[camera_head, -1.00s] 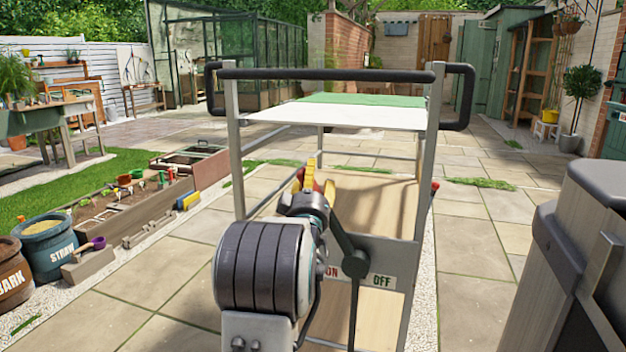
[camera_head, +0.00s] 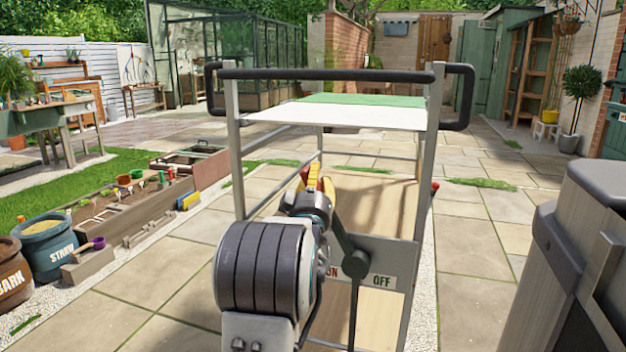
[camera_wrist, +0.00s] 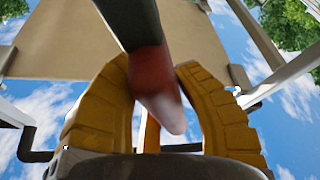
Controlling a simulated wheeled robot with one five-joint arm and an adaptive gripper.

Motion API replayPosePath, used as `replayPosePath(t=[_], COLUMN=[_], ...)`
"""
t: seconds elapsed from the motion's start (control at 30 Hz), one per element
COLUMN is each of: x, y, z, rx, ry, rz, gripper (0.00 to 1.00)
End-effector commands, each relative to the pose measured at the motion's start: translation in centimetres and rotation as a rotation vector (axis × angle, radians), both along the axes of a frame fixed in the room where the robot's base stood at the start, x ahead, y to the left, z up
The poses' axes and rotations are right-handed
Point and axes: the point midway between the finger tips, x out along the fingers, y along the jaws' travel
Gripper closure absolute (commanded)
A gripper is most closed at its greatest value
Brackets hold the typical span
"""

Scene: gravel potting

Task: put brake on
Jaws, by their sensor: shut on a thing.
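The brake lever (camera_head: 343,232) is a dark bar with a red grip, mounted on the end of a metal trolley (camera_head: 424,180). It leans up and left from its pivot, above a plate (camera_head: 382,281) marked ON at left and OFF at right; my arm partly covers ON. My gripper (camera_head: 316,183) has yellow fingers and is at the lever's upper end. In the wrist view the red grip (camera_wrist: 157,85) lies between the two yellow fingers of my gripper (camera_wrist: 155,78), which are shut on it. My wrist hides part of the contact in the head view.
The trolley has a black push handle (camera_head: 330,75) and a white and green top. A planter bed (camera_head: 125,195) and a straw tub (camera_head: 50,245) stand to the left. A grey-topped wooden unit (camera_head: 590,255) stands close at right.

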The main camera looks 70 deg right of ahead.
Motion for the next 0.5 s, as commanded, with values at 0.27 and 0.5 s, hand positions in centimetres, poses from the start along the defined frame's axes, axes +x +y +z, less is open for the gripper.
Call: replayPosePath(t=[0.27,0.5], x=[-4.3,-9.5], y=[0.0,0.0], z=[1.8,2.7], rx=[-0.005,-0.003], ry=[-0.176,-0.399], rz=[-0.007,-0.008], gripper=[1.00,1.00])
